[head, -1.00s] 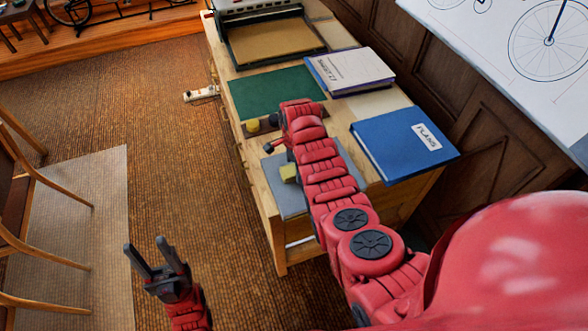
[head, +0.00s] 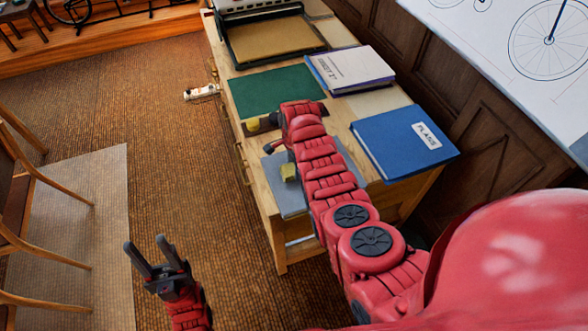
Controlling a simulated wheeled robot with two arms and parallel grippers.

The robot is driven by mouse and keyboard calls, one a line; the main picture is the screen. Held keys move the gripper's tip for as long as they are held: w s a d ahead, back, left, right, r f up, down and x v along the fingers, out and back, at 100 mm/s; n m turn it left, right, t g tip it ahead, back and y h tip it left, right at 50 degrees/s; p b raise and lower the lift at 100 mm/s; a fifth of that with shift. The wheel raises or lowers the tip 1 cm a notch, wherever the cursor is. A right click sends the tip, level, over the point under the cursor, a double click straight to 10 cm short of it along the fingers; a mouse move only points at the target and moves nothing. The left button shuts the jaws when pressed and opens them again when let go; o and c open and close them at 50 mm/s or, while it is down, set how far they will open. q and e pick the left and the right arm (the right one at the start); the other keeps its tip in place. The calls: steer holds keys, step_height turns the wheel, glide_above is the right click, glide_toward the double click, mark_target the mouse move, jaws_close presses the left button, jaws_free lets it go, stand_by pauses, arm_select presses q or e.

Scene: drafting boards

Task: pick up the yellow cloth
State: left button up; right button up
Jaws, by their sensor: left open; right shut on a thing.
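The yellow cloth (head: 289,172) shows as a small folded, block-like piece at the left edge of my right forearm, over the grey mat (head: 292,202). My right arm reaches across the table's near end. My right gripper (head: 276,147) is bent down at the arm's far end and mostly hidden by the arm. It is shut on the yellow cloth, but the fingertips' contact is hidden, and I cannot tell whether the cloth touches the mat. My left gripper (head: 155,258) is open and empty, off the table over the floor.
A small yellow item (head: 253,125) stands near the table's left edge. A green mat (head: 275,91), a white-labelled binder (head: 349,70) and a blue plans binder (head: 403,143) lie on the table (head: 381,102). Chairs (head: 45,250) stand at left; the carpet between is clear.

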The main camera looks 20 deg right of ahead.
steer(key=shift+r, duration=0.1)
steer(key=shift+r+b, duration=0.3)
steer(key=shift+r, duration=0.1)
step_height(320, 180, up, 2)
steer(key=shift+w+b, duration=0.1)
steer(key=shift+b, duration=0.65)
steer(key=s, duration=0.1)
steer(key=s+r, duration=0.1)
steer(key=s, duration=0.1)
steer(key=shift+s+a, duration=0.15)
steer(key=shift+a, duration=0.05)
steer(key=s+p, duration=0.2)
steer(key=s+r+p, duration=0.1)
steer(key=s+p, duration=0.1)
steer(key=s+a+p, duration=0.1)
steer(key=s+p, duration=0.1)
steer(key=shift+r, duration=0.15)
steer(key=s+a+p, duration=0.1)
steer(key=s+p, duration=0.2)
steer(key=s, duration=0.3)
steer(key=shift+s+p, duration=0.35)
steer(key=shift+s, duration=0.05)
